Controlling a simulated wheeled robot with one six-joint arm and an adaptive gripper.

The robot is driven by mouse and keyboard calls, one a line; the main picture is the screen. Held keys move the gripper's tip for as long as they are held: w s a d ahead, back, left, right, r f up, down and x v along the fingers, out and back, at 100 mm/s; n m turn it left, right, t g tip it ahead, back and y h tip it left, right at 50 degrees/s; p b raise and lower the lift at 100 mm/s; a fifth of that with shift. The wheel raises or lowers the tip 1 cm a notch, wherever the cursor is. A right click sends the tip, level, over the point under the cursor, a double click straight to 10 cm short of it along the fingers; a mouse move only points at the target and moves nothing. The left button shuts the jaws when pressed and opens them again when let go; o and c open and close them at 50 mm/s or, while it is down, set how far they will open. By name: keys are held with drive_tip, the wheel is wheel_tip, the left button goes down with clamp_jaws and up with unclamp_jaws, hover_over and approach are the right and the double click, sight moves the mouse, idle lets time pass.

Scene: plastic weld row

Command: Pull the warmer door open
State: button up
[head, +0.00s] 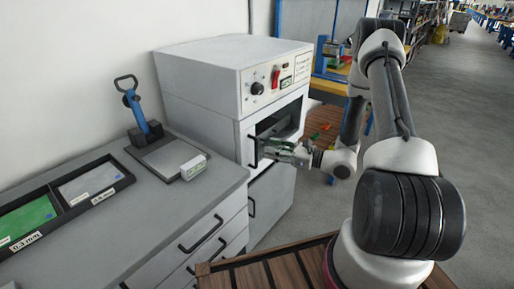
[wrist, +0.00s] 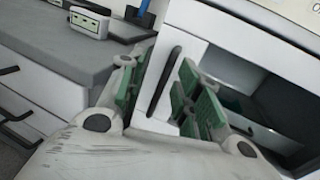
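The warmer (head: 225,65) is a white cabinet with a control panel on top. Its door (head: 247,140) has a white frame around a dark window or opening; the door looks shut, and I cannot tell whether glass fills it. A black upright bar handle (head: 254,152) is on the door's left side; it also shows in the wrist view (wrist: 166,78). My gripper (head: 275,147) is in front of the door at handle height. In the wrist view its green-padded fingers (wrist: 160,88) are apart, with the handle showing between them. I cannot tell whether they touch it.
A grey counter (head: 120,225) with drawers stands left of the warmer, holding a blue-handled tool (head: 140,115), a small white box (head: 193,167) and a tray (head: 62,205). A lower door (head: 270,205) is beneath the warmer. Open floor (head: 455,120) lies to the right.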

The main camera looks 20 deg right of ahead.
sight(256, 147)
drive_tip(key=shift+m+t+h, duration=0.4)
drive_tip(key=shift+m+t, duration=0.2)
drive_tip(key=shift+m, duration=0.2)
drive_tip(key=w+a, duration=0.1)
drive_tip(key=w, duration=0.1)
drive_tip(key=w+a+f, duration=0.1)
drive_tip(key=w+a, duration=0.1)
drive_tip(key=w+a+f, duration=0.1)
drive_tip(key=w, duration=0.1)
drive_tip(key=shift+w+a+f, duration=0.1)
drive_tip(key=shift+a, duration=0.3)
drive_tip(key=shift+c, duration=0.2)
clamp_jaws()
